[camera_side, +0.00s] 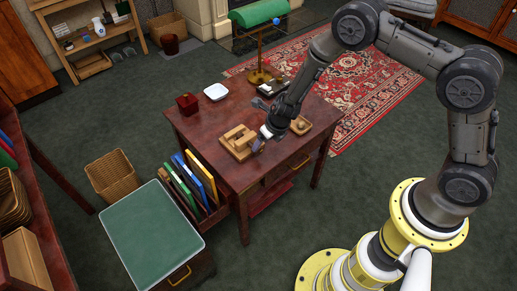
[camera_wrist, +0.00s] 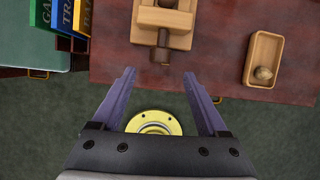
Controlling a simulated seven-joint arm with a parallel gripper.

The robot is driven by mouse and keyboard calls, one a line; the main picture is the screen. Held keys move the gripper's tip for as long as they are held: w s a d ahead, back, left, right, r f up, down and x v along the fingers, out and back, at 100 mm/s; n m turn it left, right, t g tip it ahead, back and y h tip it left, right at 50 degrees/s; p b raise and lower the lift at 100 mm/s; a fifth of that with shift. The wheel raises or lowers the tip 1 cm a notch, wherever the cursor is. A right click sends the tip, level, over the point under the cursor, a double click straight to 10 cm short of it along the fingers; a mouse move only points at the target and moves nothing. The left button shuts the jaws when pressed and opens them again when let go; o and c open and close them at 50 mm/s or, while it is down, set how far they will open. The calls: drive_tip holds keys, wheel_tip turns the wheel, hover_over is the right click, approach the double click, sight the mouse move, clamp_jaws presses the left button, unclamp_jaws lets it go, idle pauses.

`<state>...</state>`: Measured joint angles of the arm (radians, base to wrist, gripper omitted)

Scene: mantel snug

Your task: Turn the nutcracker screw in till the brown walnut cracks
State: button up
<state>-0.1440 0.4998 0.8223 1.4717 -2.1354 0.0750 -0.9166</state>
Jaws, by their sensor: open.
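The wooden nutcracker (camera_side: 238,142) sits on the dark red table near its front left edge; it also shows at the top of the wrist view (camera_wrist: 163,20). Its screw (camera_wrist: 162,48) sticks out toward my gripper and ends in a small brown crosspiece or handle. My gripper (camera_wrist: 159,73) is open and empty, its two purplish fingers pointing at the screw end, which lies just beyond and between the tips. A dark round shape shows in the nutcracker at the picture's top edge; I cannot tell whether it is the brown walnut. A tan-brown nut (camera_wrist: 263,73) lies in a small wooden tray (camera_wrist: 250,60).
A red box (camera_side: 187,104), a white dish (camera_side: 216,92) and a green-shaded lamp (camera_side: 258,12) stand farther back on the table. Colourful books (camera_side: 197,178) stand in a rack beside the table's left end, near a green-topped cabinet (camera_side: 150,235). The front table edge passes beneath my fingers.

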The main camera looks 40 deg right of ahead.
drive_tip(key=x, duration=0.7)
drive_tip(key=shift+w+f, duration=0.15)
drive_tip(key=shift+f, duration=0.2)
drive_tip(key=shift+d, duration=0.1)
clamp_jaws()
